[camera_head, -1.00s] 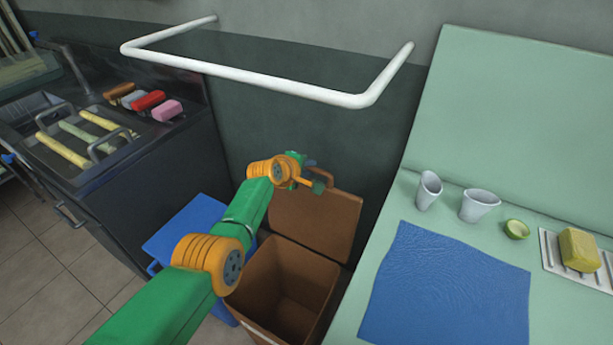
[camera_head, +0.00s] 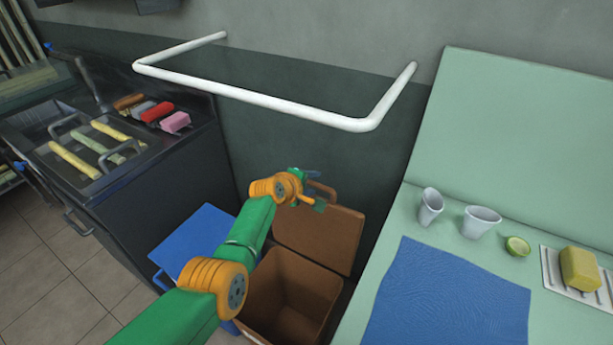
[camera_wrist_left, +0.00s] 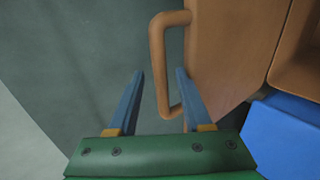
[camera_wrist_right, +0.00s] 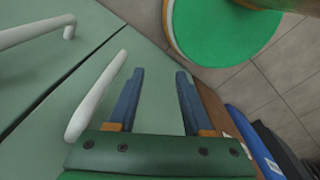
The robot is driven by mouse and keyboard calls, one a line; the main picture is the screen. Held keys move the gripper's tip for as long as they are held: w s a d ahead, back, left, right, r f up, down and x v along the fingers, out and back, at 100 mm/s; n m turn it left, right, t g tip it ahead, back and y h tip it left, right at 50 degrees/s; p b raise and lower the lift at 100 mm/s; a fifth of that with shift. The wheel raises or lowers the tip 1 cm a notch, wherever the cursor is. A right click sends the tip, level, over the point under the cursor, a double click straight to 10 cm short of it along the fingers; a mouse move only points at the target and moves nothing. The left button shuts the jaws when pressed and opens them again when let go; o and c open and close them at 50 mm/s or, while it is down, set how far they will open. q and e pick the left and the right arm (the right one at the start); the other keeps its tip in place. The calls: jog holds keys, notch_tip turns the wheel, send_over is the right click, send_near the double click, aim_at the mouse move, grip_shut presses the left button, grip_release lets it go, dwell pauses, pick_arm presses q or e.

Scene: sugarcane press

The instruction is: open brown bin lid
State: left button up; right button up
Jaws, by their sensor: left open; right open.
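The brown bin (camera_head: 290,296) stands on the floor between the dark counter and the light green table. Its brown lid (camera_head: 322,240) is swung up, standing open at the bin's back near the wall, and the bin's inside shows. The lid's handle (camera_wrist_left: 160,60) sits between the spread fingers of my left gripper (camera_wrist_left: 160,88) in the left wrist view, and the fingers are not closed on it. In the head view my left gripper (camera_head: 308,192) is at the lid's upper edge. My right gripper (camera_wrist_right: 158,85) is open and empty in the right wrist view; it is out of the head view.
A blue bin (camera_head: 195,238) stands left of the brown one. A white rail (camera_head: 260,98) juts from the wall above. The table (camera_head: 420,215) on the right holds a blue cloth (camera_head: 445,295) and cups (camera_head: 481,221). The counter (camera_head: 150,185) at left holds sponges.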

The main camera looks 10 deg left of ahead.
pick_arm(q)
jog(key=p+v, duration=0.3)
jog(key=v, duration=0.2)
jog(key=shift+r, duration=0.25)
jog(key=shift+s+a+r, duration=0.1)
jog(key=shift+s, duration=0.15)
pick_arm(e)
notch_tip(320, 180, up, 5)
jog(key=shift+r, duration=0.1)
